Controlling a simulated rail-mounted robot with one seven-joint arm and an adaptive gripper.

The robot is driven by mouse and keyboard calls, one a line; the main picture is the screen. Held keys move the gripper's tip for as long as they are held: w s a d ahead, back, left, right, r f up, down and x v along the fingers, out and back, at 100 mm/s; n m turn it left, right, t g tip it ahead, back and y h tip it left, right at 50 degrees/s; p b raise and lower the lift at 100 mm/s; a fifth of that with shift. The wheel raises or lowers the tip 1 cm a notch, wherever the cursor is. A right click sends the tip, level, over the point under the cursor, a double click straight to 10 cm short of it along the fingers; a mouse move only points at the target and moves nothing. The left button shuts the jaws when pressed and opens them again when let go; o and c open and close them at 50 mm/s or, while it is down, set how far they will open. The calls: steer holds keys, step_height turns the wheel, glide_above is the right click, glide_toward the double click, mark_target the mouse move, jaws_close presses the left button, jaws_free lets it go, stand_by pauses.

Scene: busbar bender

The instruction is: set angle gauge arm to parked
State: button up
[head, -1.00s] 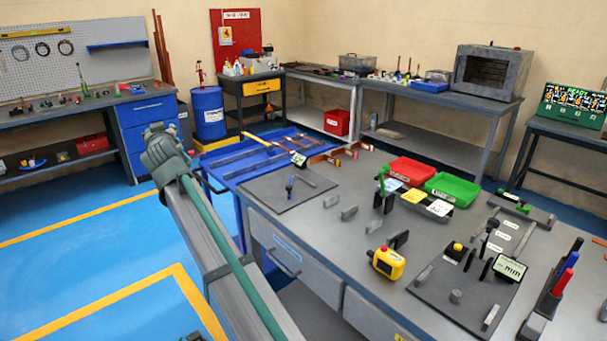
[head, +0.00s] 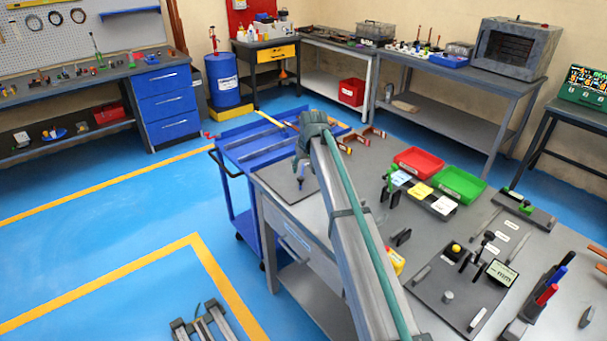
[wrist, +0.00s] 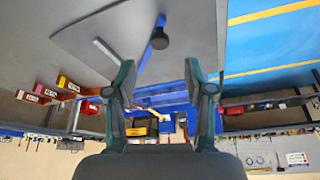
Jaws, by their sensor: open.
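A dark flat plate (head: 277,188) lies on the near-left corner of the grey workbench. A blue lever with a black knob (head: 300,183) stands on it; I take this for the angle gauge arm, but no label is readable. In the wrist view, the black knob (wrist: 160,40) and blue lever (wrist: 150,60) appear beyond my fingertips, between their lines, with a pale grey bar (wrist: 105,50) beside them on the plate. My gripper (wrist: 160,72) is open and empty, apart from the lever. In the head view, my gripper (head: 298,162) hangs over the plate and partly hides it.
A blue cart (head: 235,165) stands against the bench's left end. Red (head: 418,162) and green (head: 460,184) bins and a second dark plate with a small screen (head: 500,273) are to the right. My forearm hides part of the bench. Blue floor is open at left.

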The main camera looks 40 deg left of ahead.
mark_target(301, 178)
steer(key=p+x, duration=0.1)
steer(key=x, duration=0.6)
steer(key=shift+w+f+p, duration=0.1)
steer(key=shift+f+p, duration=0.05)
steer(key=shift+p, duration=0.2)
jaws_close()
